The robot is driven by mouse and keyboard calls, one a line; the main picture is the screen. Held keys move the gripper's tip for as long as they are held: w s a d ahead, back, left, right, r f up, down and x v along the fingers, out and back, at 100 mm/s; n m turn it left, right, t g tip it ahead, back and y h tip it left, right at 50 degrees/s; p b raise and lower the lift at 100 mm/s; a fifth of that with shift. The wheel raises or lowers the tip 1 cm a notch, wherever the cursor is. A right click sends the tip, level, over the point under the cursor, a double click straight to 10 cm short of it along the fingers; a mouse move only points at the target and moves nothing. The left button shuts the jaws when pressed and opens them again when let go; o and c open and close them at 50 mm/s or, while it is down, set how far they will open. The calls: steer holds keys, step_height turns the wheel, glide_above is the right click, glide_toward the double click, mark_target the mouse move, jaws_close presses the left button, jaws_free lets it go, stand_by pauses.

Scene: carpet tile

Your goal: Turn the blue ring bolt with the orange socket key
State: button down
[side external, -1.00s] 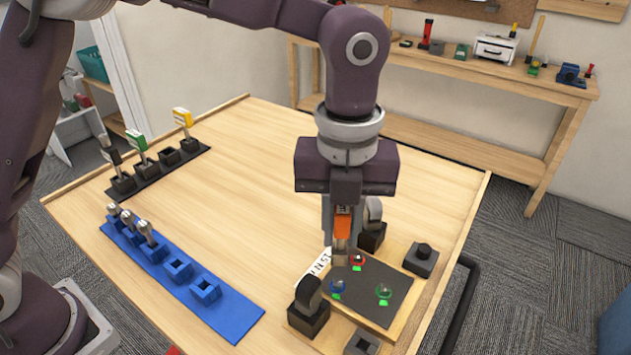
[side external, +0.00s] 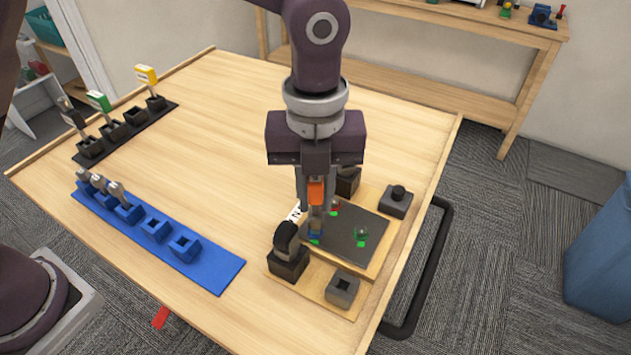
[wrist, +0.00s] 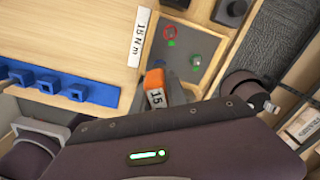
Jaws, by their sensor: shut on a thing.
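My gripper (side external: 315,200) is shut on the orange socket key (side external: 316,190) and holds it upright over the dark plate (side external: 348,245). In the wrist view the key's orange handle (wrist: 154,80) shows the number 15. The key's metal lower end is down at the blue ring bolt (side external: 315,234), at the plate's left side. The key largely covers that bolt, so I cannot tell how fully the socket sits on it. The red ring bolt (side external: 336,207) is behind the key and the green ring bolt (side external: 361,233) to its right.
A "15 N m" card (wrist: 139,38) lies beside the plate. Black elbow-shaped pieces (side external: 287,237), a knobbed block (side external: 396,198) and a grey socket block (side external: 342,287) surround it. A blue rack (side external: 215,270) and a black rack (side external: 165,109) with keys stand left. The table middle is clear.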

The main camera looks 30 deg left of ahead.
steer(key=shift+f, duration=1.2)
steer(key=m, duration=0.8)
steer(key=shift+m, duration=0.4)
steer(key=m, duration=0.5)
steer(key=shift+m, duration=0.3)
steer(key=m, duration=0.4)
